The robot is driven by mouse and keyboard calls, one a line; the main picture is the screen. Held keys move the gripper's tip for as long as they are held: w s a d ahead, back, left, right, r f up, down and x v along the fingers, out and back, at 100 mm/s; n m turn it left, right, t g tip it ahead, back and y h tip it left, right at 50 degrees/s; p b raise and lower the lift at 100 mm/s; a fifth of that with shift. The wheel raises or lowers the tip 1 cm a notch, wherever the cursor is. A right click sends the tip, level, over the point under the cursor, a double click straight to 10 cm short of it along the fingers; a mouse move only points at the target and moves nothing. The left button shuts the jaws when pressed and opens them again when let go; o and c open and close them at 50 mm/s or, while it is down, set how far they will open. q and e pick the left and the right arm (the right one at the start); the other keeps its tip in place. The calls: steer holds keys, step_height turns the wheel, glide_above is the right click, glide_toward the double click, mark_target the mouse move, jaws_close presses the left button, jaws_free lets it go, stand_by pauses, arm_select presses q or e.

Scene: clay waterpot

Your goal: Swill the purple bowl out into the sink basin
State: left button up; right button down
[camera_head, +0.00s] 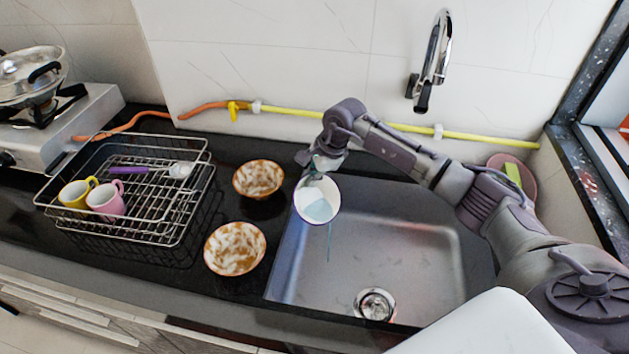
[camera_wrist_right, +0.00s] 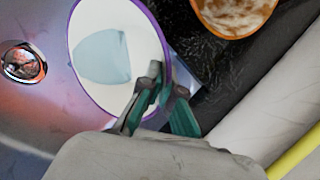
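The purple bowl (camera_head: 314,194) has a white inside and a thin purple rim. It is tilted steeply over the left part of the sink basin (camera_head: 405,235), with pale blue liquid (camera_head: 319,209) inside and a thin stream falling from its lower edge. It also fills the upper left of the right wrist view (camera_wrist_right: 112,85). My right gripper (camera_head: 318,168) is shut on the bowl's rim at its upper side. Its fingers show in the right wrist view (camera_wrist_right: 155,95). My left gripper is not in view.
Two brown-and-white bowls (camera_head: 258,178) (camera_head: 235,248) stand on the dark counter left of the sink. A wire rack (camera_head: 180,222) holds two mugs and a purple-handled utensil (camera_head: 130,170). A faucet (camera_head: 436,55) and yellow pipe (camera_head: 390,125) are on the back wall. The drain (camera_head: 374,304) is clear.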

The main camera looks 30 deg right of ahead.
stand_by(0.3)
steer(key=shift+s+d+t+b, duration=0.1)
steer(key=shift+s+t+b, duration=0.2)
steer(key=shift+b, duration=0.15)
steer(key=shift+s+r+t+b, duration=0.1)
steer(key=shift+r+t+b, duration=0.1)
steer(key=shift+t+b, duration=0.1)
steer(key=shift+r, duration=0.1)
stand_by(0.4)
steer(key=shift+s+d+b, duration=0.1)
steer(key=shift+s+b, duration=0.05)
steer(key=shift+b, duration=0.2)
steer(key=shift+s+r+t+y+b, duration=0.3)
steer(key=shift+r+t+y+b, duration=0.1)
steer(key=shift+t+b, duration=0.35)
steer(key=shift+r, duration=0.1)
stand_by(0.5)
